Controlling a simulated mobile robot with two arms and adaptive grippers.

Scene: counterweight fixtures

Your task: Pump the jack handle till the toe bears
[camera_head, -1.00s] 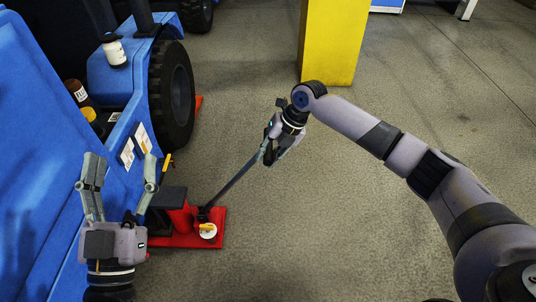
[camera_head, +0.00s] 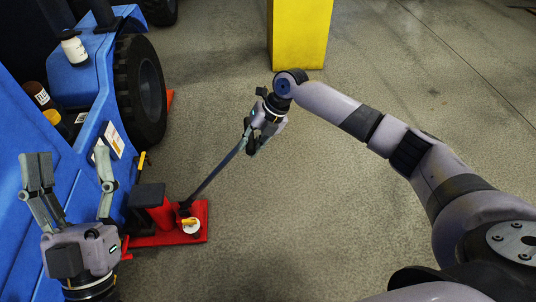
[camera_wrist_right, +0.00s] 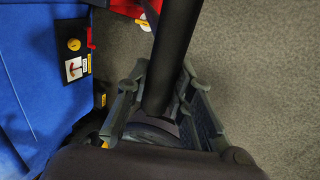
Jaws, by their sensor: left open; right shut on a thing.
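The red jack (camera_head: 165,225) sits on the floor beside the blue vehicle (camera_head: 95,105), with a dark toe block (camera_head: 146,195) at its left, close to the vehicle's side. Whether the toe touches the vehicle cannot be told. The long dark jack handle (camera_head: 217,172) slants up to the right from the jack. My right gripper (camera_head: 252,140) is shut on the handle's upper end; the handle (camera_wrist_right: 172,55) also runs between the fingers in the right wrist view. My left gripper (camera_head: 72,185) is open and empty, left of the jack and in front of the vehicle's side.
A round white piece with a yellow part (camera_head: 191,226) is at the jack's front right. A black tyre (camera_head: 140,90) stands behind the jack. Bottles (camera_head: 74,47) rest on the vehicle. A yellow pillar (camera_head: 301,35) stands at the back. The floor right of the jack is clear.

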